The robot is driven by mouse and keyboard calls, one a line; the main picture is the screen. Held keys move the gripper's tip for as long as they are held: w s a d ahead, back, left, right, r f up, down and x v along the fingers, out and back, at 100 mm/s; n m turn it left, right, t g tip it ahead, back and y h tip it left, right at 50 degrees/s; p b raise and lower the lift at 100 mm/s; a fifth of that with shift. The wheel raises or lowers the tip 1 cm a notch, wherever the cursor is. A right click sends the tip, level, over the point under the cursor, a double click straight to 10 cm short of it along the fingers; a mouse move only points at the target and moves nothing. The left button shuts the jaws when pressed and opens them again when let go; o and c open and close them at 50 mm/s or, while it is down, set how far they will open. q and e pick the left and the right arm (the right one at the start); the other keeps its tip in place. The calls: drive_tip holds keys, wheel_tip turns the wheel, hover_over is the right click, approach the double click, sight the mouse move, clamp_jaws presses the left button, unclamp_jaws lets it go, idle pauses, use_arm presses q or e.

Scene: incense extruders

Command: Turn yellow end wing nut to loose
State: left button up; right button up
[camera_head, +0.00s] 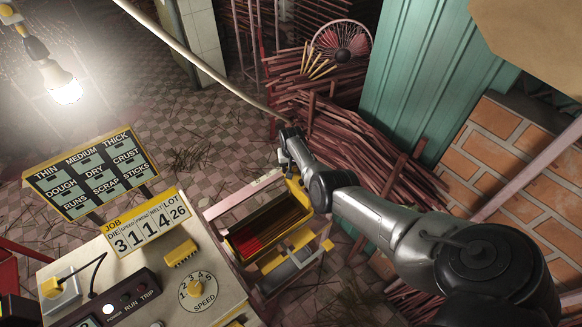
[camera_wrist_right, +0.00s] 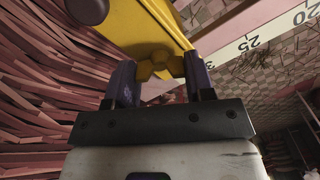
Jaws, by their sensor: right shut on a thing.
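The yellow end piece (camera_head: 297,191) sits at the far right corner of the tray frame in the head view, partly covered by my right arm. In the right wrist view the yellow end (camera_wrist_right: 142,22) fills the top, and its yellow wing nut (camera_wrist_right: 158,67) lies between the fingers. My right gripper (camera_wrist_right: 160,76) is shut on the wing nut, with one dark finger on each side. In the head view the hand hides the nut. My left gripper is not in view.
The tray (camera_head: 228,246) holds red and dark sticks. A white scale bar (camera_wrist_right: 245,46) runs beside the yellow end. A control bench (camera_head: 120,275) with a yellow job sign (camera_head: 145,222) stands at left. Stick bundles (camera_head: 350,150) lie behind the arm. Tiled floor is open at far left.

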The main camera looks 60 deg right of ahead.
drive_tip(key=shift+r, duration=0.1)
idle(0.4)
drive_tip(key=o, duration=0.9)
drive_tip(key=shift+r+p, duration=0.3)
drive_tip(key=shift+r, duration=0.05)
drive_tip(key=shift+r+p, duration=1.95)
drive_tip(key=shift+r, duration=4.55)
